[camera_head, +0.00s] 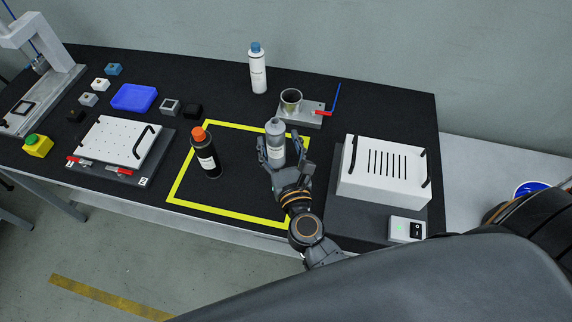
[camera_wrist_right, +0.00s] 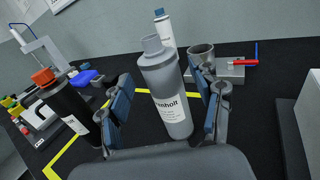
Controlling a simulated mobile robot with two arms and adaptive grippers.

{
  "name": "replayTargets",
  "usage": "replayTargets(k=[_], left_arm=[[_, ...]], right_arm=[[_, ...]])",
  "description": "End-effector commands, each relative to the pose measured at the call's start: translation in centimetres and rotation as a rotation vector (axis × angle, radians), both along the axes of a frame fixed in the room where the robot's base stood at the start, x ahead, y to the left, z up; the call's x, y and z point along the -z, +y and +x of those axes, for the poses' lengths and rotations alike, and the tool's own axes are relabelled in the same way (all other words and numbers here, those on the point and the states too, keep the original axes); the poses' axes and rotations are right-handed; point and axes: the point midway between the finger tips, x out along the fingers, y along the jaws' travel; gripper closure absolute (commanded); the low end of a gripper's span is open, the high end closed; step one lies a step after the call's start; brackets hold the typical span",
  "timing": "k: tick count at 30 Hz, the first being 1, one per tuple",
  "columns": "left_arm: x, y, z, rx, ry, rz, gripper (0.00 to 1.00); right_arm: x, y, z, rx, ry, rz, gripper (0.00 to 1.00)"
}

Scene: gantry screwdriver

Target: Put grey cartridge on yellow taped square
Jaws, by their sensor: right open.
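The grey cartridge (camera_head: 276,138) stands upright inside the yellow taped square (camera_head: 225,210), near its back right part. My right gripper (camera_head: 275,155) is open, with one finger on each side of the cartridge. The right wrist view also shows the grey cartridge (camera_wrist_right: 170,92), with a white label, between the two open fingers (camera_wrist_right: 166,105). There is a visible gap beside each finger. The cartridge's base looks to be on the black table. My left gripper does not show.
A black bottle with an orange cap (camera_head: 207,155) stands inside the square at left. A white bottle (camera_head: 257,70) stands behind. A metal cup fixture with a red handle (camera_head: 303,113) is close behind the cartridge. A white slotted box (camera_head: 385,172) stands at right.

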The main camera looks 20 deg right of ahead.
Motion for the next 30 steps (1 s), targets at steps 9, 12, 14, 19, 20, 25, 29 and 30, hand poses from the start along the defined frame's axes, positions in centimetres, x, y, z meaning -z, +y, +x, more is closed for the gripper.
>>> replayTargets(k=[9,12,14,19,20,25,29,30], left_arm=[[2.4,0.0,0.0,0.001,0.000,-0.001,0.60],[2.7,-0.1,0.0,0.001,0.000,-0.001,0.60],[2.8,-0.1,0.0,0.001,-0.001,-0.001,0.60],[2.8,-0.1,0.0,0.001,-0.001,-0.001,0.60],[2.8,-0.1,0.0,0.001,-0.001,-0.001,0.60],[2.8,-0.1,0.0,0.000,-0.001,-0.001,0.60],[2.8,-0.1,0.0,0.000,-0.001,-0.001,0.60],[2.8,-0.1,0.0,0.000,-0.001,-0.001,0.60]], right_arm=[[0.4,0.7,-6.2,-0.001,0.002,-0.001,0.35],[0.3,0.9,-7.3,-0.002,0.001,-0.001,0.35],[0.2,0.9,-7.7,-0.001,0.001,-0.001,0.35],[0.0,1.0,-8.1,0.000,0.000,0.000,0.35],[0.0,1.0,-8.1,0.000,0.000,0.000,0.35],[0.0,1.0,-8.1,0.000,0.000,0.000,0.35],[0.0,1.0,-8.0,0.000,0.000,0.000,0.35],[0.0,1.0,-8.0,0.000,0.000,0.000,0.35]])
